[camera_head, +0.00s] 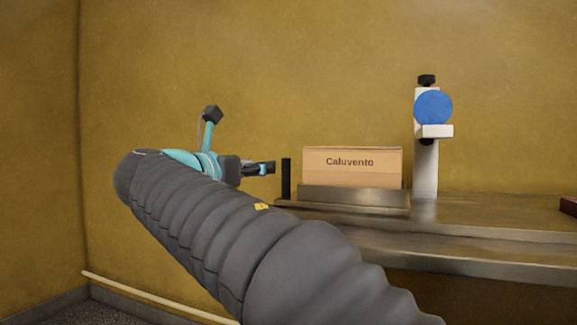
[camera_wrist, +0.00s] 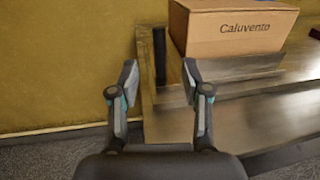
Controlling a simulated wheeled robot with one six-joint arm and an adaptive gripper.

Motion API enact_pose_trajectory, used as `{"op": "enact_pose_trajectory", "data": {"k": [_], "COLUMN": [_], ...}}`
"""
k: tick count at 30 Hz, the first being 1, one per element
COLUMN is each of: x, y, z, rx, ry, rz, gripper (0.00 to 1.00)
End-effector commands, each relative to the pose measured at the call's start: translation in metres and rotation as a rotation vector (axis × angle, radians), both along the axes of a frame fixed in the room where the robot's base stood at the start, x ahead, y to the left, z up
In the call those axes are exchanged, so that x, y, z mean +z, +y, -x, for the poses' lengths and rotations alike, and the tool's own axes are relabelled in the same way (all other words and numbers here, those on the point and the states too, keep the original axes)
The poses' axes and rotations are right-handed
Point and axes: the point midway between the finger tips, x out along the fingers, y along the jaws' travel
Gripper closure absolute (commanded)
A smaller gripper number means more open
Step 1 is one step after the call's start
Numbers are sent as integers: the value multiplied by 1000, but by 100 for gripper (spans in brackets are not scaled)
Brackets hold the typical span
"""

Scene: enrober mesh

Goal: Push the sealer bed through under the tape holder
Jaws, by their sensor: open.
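The sealer bed (camera_head: 352,196) is a low metal bed on the steel bench, and a cardboard box (camera_head: 352,167) marked "Caluvento" sits on it. A black upright post (camera_head: 286,179) stands at the bed's left end; it also shows in the wrist view (camera_wrist: 159,56). The tape holder (camera_head: 427,150) is a white column with a blue disc (camera_head: 433,107), to the right of the box. My gripper (camera_head: 271,168) is just left of the black post, apart from it.
The steel bench (camera_head: 480,213) runs to the right, with a dark red object (camera_head: 568,205) at the far right edge. A yellow-brown wall (camera_head: 300,70) stands behind. The floor (camera_wrist: 40,155) left of the bench is clear, with a pale pipe (camera_head: 150,296) along the wall.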

Motion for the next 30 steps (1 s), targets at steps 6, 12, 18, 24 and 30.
{"op": "enact_pose_trajectory", "data": {"k": [6,12,18,24,30], "x": [-2,-2,-1,-1,-1], "y": [-19,-38,-52,-59,-59], "z": [-35,-68,-93,-104,-105], "rx": [-1,-1,-3,-2,-1], "ry": [0,1,1,0,1], "rz": [-2,-3,-3,-4,-3], "gripper": [53,53,53,53,53]}}
